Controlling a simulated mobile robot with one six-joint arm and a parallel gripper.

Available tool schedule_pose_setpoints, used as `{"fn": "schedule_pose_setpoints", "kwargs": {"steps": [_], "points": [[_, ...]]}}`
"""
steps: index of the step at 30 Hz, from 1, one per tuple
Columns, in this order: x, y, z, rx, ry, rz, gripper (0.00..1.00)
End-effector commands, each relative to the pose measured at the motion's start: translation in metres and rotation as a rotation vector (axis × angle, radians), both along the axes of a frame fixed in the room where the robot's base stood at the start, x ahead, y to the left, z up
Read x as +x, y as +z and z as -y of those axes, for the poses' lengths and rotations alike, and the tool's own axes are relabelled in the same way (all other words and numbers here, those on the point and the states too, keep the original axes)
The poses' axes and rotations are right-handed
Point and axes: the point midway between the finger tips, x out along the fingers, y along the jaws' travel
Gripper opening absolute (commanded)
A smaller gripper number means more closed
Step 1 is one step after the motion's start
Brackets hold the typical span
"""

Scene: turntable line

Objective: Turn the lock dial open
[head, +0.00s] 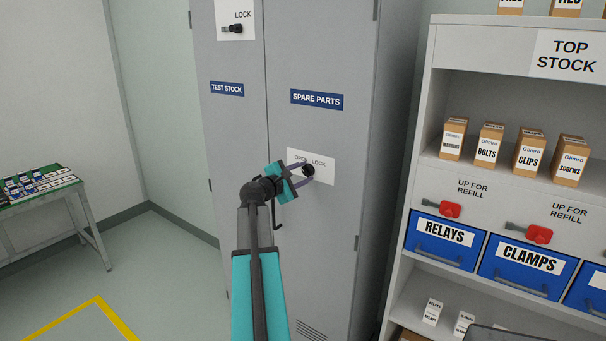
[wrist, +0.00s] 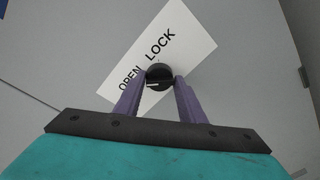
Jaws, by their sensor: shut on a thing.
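The lock dial (head: 308,170) is a black round knob on a white plate (head: 325,172) marked OPEN and LOCK, on the grey cabinet door below the SPARE PARTS label. My gripper (head: 305,171) is at the dial, with its purple fingers shut on either side of it. In the wrist view my gripper (wrist: 159,82) also holds the dial (wrist: 159,76). A pale line on the dial shows there, but which word it points to is hard to tell. The plate (wrist: 190,40) appears tilted in that view.
A second black dial (head: 234,29) on a LOCK plate sits on the TEST STOCK door at the upper left. A white shelf unit (head: 430,100) with boxes and blue bins stands close on the right. A green table (head: 45,190) stands at the far left. The floor between is clear.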

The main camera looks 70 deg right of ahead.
Motion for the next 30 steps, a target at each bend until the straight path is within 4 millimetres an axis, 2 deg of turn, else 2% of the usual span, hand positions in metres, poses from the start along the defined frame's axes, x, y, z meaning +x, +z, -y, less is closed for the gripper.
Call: {"fn": "schedule_pose_setpoints", "kwargs": {"steps": [2, 3, 5, 6, 20, 26, 30], "points": [[0.001, 0.004, 0.001, -0.006, 0.004, -0.004, 0.14], [0.001, 0.004, 0.001, -0.006, 0.004, -0.004, 0.41], [0.001, 0.003, 0.001, -0.005, 0.004, -0.003, 0.51], [0.001, 0.003, 0.001, -0.004, 0.004, -0.003, 0.53], [0.002, 0.001, -0.006, -0.002, 0.002, 0.000, 0.53], [0.006, 0.002, -0.024, -0.003, 0.003, 0.001, 0.53], [0.011, 0.003, -0.043, -0.003, 0.004, 0.001, 0.53]]}}
